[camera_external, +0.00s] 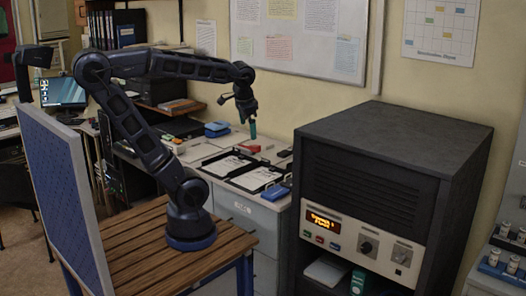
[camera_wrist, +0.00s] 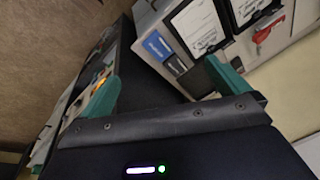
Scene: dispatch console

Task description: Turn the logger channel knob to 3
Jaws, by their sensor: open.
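A dark cabinet (camera_external: 390,140) stands at the right with a pale control panel on its lower front. The panel has an amber display (camera_external: 323,219), small coloured buttons and two dark knobs, a left knob (camera_external: 367,246) and a right knob (camera_external: 402,254). Their labels and pointer settings are too small to read, so I cannot tell which is the logger channel knob. My gripper (camera_external: 252,130) is open and empty, in the air above the desk, left of the cabinet and apart from both knobs. Its teal fingers (camera_wrist: 165,82) are spread in the wrist view; the panel appears foreshortened at left, partly hidden by one finger.
A grey desk holds clipboards (camera_external: 258,179), a red object (camera_external: 250,148) and a blue item (camera_external: 275,192). A green binder (camera_external: 359,281) sits below the panel. A blue board (camera_external: 62,190) stands beside my base. The space in front of the panel looks clear.

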